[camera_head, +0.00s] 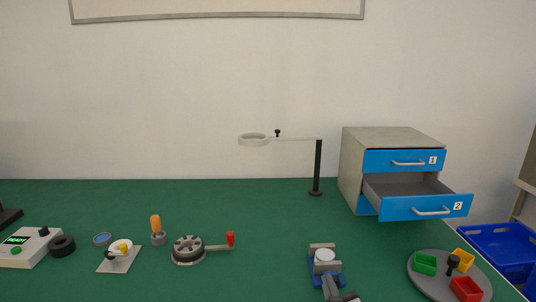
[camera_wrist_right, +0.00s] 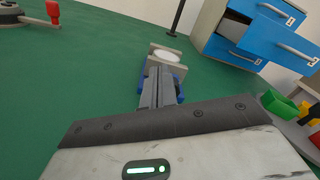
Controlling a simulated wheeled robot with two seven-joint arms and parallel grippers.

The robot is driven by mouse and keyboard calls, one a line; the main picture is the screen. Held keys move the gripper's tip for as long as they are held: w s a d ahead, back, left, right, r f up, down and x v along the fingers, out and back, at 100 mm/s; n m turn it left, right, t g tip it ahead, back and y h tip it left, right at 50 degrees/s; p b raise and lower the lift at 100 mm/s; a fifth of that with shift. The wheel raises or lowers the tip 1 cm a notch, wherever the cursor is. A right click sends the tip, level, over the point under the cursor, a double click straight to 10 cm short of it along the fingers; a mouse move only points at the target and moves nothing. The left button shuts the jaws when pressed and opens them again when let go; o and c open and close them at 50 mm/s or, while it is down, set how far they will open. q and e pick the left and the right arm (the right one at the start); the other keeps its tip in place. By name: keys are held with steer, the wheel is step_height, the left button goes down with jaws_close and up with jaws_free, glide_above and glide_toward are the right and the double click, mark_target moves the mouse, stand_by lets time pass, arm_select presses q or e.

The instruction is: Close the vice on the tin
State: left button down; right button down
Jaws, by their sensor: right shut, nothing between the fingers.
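The vice has a blue body (camera_head: 341,275) and grey jaws, and it stands on the green table at the lower middle right of the head view. A round white-topped tin (camera_head: 324,255) sits between the jaws; it also shows in the right wrist view (camera_wrist_right: 167,56). I cannot tell whether both jaws touch the tin. My right gripper (camera_head: 329,278) is shut and empty, its fingertips at the near side of the vice, close to the front jaw. In the right wrist view the fingers (camera_wrist_right: 159,80) hide part of the blue body. My left gripper is out of view.
A drawer cabinet (camera_head: 355,160) with drawer 2 pulled out stands behind right. A grey round tray (camera_head: 425,286) with coloured bins lies right of the vice. A ring lamp on a black post (camera_head: 318,167) stands behind. A red-handled crank device (camera_head: 188,250) lies left, with clear table between.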

steer(key=shift+d+f, duration=0.2)
steer(key=shift+f, duration=0.05)
stand_by(0.4)
steer(key=shift+d+r+p, duration=0.15)
steer(key=shift+d+p, duration=0.05)
steer(key=shift+p, duration=0.15)
steer(key=shift+d, duration=0.1)
stand_by(0.3)
steer(key=shift+s+r+p, duration=0.1)
steer(key=shift+r+p, duration=0.15)
steer(key=shift+p, duration=0.2)
steer(key=shift+s+a+r+p, duration=0.15)
steer(key=shift+s+p, duration=0.25)
steer(key=shift+s, duration=1.05)
steer(key=shift+s+a+p, duration=0.1)
steer(key=shift+s+p, duration=0.3)
steer(key=shift+s, duration=1.05)
